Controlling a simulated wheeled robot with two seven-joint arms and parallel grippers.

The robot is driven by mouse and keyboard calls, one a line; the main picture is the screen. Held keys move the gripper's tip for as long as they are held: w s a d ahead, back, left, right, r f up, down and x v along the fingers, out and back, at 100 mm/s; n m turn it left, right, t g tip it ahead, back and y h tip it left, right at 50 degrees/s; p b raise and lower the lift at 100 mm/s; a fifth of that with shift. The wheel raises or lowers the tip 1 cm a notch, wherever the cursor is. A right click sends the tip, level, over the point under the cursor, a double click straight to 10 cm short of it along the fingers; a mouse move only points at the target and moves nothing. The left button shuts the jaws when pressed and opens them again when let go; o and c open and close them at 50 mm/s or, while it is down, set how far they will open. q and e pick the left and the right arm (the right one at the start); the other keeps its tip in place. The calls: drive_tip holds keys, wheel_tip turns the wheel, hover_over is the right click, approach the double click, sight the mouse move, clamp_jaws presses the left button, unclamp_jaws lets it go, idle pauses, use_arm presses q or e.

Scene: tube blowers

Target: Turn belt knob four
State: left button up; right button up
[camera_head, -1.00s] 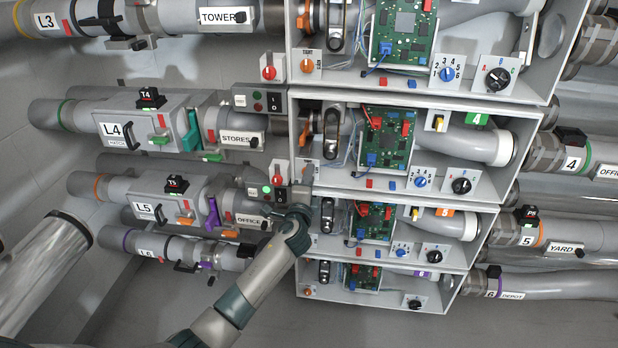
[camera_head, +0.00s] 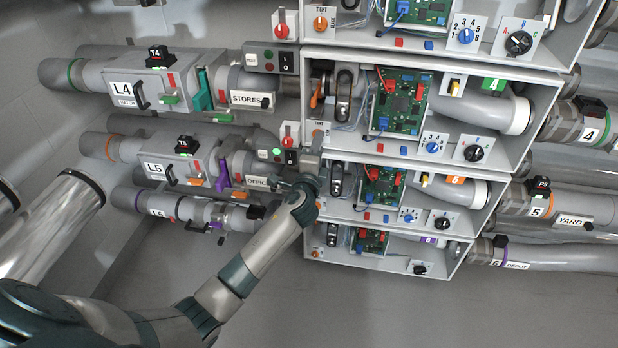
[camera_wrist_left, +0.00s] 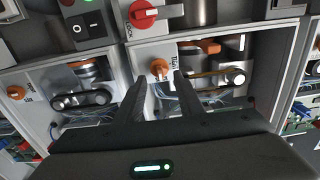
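Belt knob four is a small orange knob on a white plate marked TIGHT at the lower left of the box with the green 4 label. In the head view its plate (camera_head: 318,130) shows just above my left gripper (camera_head: 311,160), whose fingers are too small to read there. In the left wrist view the orange knob (camera_wrist_left: 159,69) sits just beyond and between the two fingertips of my left gripper (camera_wrist_left: 160,79). The fingers are apart with nothing between them, and contact with the knob cannot be told. My right gripper is not in view.
A red rotary switch (camera_wrist_left: 143,13) and a black rocker switch (camera_wrist_left: 82,17) with a lit green lamp sit close above the knob. The box's belt (camera_wrist_left: 218,79) is to its right. Another orange knob (camera_wrist_left: 17,91) is on the left. Open floor lies below the boxes.

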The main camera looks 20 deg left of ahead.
use_arm(q)
drive_tip(key=b+v, duration=0.1)
drive_tip(key=v, duration=1.3)
drive_tip(key=shift+s, duration=0.2)
drive_tip(key=shift+d, duration=0.1)
drive_tip(key=s+d+f+n+g+h, duration=0.15)
drive_tip(key=s+f, duration=0.25)
drive_tip(key=f, duration=0.7)
drive_tip(key=s+d+f+n+g+h, duration=0.1)
drive_tip(key=s+d+f+n+g, duration=0.15)
drive_tip(key=f, duration=0.85)
drive_tip(key=s+d+f+n+g+h, duration=0.15)
drive_tip(key=s+f, duration=0.25)
drive_tip(key=f, duration=0.7)
drive_tip(key=s+d+f+n+g, duration=0.2)
drive_tip(key=s+f+n, duration=0.2)
drive_tip(key=s+f, duration=0.6)
drive_tip(key=s+d+f+n+g+h, duration=0.1)
drive_tip(key=s+d+f+n+g, duration=0.1)
drive_tip(key=s+f, duration=0.9)
drive_tip(key=s+n+g, duration=0.1)
drive_tip(key=s, duration=0.2)
drive_tip(key=shift+s+n+g+h, duration=0.3)
drive_tip(key=shift+s+n+g, duration=0.05)
